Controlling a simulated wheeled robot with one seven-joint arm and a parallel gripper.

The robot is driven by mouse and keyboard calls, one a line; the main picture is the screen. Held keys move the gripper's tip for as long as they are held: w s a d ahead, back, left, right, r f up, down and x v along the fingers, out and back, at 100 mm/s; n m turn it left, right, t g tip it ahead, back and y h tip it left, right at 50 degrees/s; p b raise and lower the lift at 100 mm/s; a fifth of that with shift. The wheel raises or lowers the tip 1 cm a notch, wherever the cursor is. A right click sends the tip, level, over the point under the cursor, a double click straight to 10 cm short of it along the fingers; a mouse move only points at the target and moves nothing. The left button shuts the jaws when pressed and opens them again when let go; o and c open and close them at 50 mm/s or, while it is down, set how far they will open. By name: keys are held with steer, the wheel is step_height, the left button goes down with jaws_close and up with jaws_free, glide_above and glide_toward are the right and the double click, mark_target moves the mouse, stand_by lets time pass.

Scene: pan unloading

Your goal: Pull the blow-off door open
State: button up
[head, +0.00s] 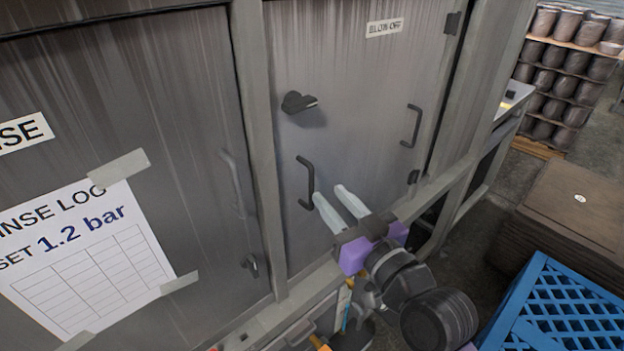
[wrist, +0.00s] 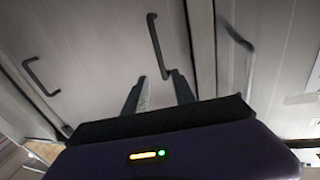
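The blow-off door (head: 350,110) is a grey metal panel with a "BLOW OFF" label (head: 384,27) at its top. It looks shut in its frame. A dark bar handle (head: 305,182) is on its left side, and it also shows in the wrist view (wrist: 157,45). A second dark handle (head: 412,126) is on its right side; it shows at the left in the wrist view (wrist: 40,76). A dark knob-like latch (head: 298,102) sits above the left handle. My gripper (head: 328,192) is open and empty, its fingers apart, close to the left handle's lower end. Contact cannot be told.
A rinse panel (head: 110,110) with a taped log sheet (head: 85,255) is at the left. A blue crate (head: 560,305) and a brown stack (head: 580,205) stand at the lower right. Shelves of pots (head: 570,70) are at the back right. Some floor shows between the cabinet and the stack.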

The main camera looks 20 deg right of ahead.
mark_target(313, 183)
steer(key=w, duration=0.2)
steer(key=w+p, duration=0.1)
steer(key=w, duration=0.1)
steer(key=w+a+p, duration=0.1)
steer(key=w, duration=0.1)
steer(key=shift+w+f, duration=0.2)
steer(key=shift+w, duration=0.05)
steer(key=shift+w+a+f, duration=0.1)
steer(key=shift+w+a, duration=0.05)
steer(key=shift+w, duration=0.4)
jaws_close()
stand_by(0.9)
